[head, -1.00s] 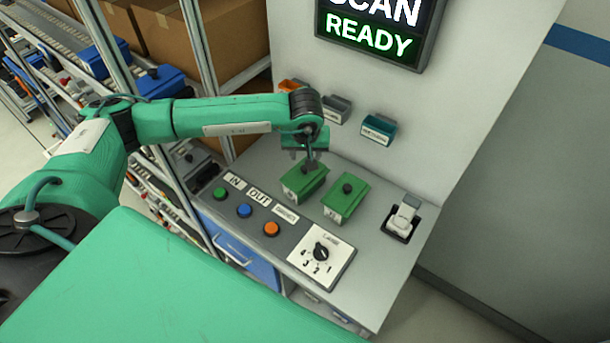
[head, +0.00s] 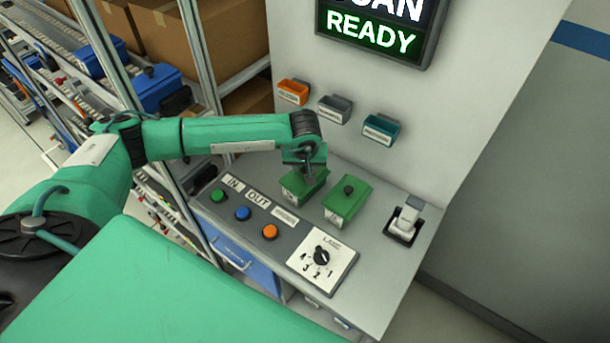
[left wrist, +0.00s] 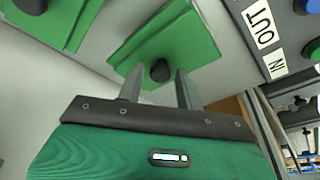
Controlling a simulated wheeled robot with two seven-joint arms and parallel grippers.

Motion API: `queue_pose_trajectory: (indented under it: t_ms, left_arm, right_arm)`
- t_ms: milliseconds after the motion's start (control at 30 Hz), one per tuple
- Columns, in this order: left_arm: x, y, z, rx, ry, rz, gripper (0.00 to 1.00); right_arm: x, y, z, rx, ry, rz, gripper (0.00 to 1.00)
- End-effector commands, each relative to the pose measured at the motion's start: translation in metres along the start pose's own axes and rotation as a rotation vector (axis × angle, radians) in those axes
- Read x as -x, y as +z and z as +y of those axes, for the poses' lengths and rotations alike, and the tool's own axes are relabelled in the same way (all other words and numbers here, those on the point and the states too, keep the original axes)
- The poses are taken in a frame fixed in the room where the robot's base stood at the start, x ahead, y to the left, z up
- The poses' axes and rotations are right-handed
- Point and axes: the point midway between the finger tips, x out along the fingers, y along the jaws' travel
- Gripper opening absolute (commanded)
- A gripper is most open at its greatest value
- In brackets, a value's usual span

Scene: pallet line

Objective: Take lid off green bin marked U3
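Two green bins with green lids and round black knobs stand side by side on the grey bench. My left gripper (head: 309,171) is low over the left bin (head: 301,190), pointing down. In the left wrist view its two fingers (left wrist: 158,88) are apart, one on either side of the black knob (left wrist: 160,70) of that bin's green lid (left wrist: 190,40). I cannot tell whether they touch the knob. The lid sits on the bin. The right bin (head: 345,205) also has its lid on. The bin markings are too small to read. My right gripper is not in view.
Left of the bins are green, blue and orange buttons (head: 243,213). In front is a white dial panel (head: 321,264), and at right a white scanner (head: 405,223) in its holder. Small orange, grey and teal trays (head: 380,129) hang on the wall behind.

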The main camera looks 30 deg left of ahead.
Motion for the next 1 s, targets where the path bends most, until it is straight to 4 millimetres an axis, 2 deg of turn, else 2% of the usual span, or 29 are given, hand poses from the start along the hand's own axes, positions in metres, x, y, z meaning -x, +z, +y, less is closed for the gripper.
queue_pose_trajectory:
  t_ms: [33, 167, 567, 667, 767, 1000]
  left_arm:
    - [0.0, 0.0, 0.0, 0.0, 0.0, 0.0, 0.26]
    - [0.0, 0.0, 0.0, 0.0, 0.0, 0.0, 0.01]
    - [0.005, -0.002, 0.0, 0.001, -0.001, 0.001, 0.0]
    - [0.018, -0.005, 0.0, 0.001, 0.0, 0.001, 0.0]
    - [0.039, -0.012, 0.0, 0.001, 0.001, 0.002, 0.0]
    - [0.107, -0.031, 0.0, 0.001, 0.002, 0.003, 0.0]
  right_arm:
    - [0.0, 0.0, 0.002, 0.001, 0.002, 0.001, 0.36]
    - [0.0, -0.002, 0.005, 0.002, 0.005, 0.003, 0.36]
    - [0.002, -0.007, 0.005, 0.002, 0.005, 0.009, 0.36]
    - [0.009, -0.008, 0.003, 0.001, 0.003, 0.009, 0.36]
    - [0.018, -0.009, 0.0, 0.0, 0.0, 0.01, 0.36]
    - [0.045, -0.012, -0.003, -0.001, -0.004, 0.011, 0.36]
